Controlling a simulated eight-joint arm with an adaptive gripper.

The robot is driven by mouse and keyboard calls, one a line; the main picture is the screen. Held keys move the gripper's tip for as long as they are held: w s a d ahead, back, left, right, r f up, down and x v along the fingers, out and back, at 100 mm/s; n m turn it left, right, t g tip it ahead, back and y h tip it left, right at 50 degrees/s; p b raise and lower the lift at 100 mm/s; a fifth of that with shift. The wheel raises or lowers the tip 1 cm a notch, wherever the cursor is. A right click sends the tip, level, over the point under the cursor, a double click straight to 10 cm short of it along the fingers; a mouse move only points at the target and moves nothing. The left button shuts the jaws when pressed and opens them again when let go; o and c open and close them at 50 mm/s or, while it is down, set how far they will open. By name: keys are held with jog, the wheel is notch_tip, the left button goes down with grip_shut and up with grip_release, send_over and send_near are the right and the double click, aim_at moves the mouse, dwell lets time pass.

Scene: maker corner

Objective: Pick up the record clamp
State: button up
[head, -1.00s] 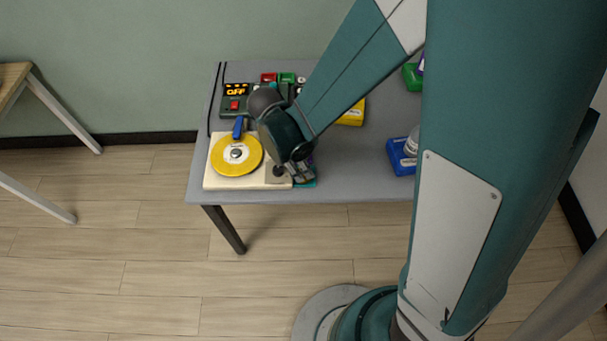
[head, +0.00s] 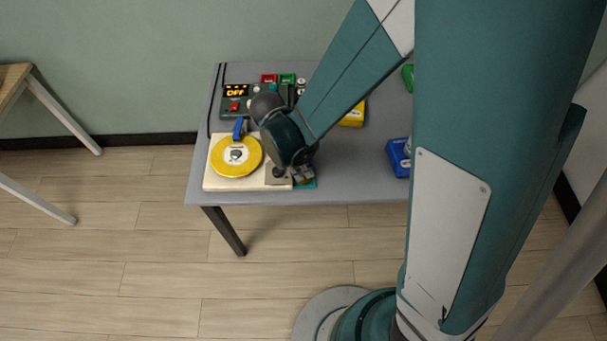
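A cream turntable base (head: 214,181) with a yellow record (head: 223,163) stands at the table's front left. A small grey piece (head: 236,154) sits at the record's centre. A small dark knob (head: 278,172) stands on a grey patch at the base's front right corner. I cannot tell for sure which of the two is the record clamp. My gripper (head: 302,174) is just right of the dark knob, low over a small teal item (head: 306,184). My wrist hides most of the fingers, so their opening and any contact do not show.
Black cables lie along the left edge. The table's front middle is clear.

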jog(key=shift+r, duration=0.1)
grip_shut()
notch_tip(320, 180, up, 10)
jog(key=p, duration=0.2)
dwell(0.5)
dwell(0.5)
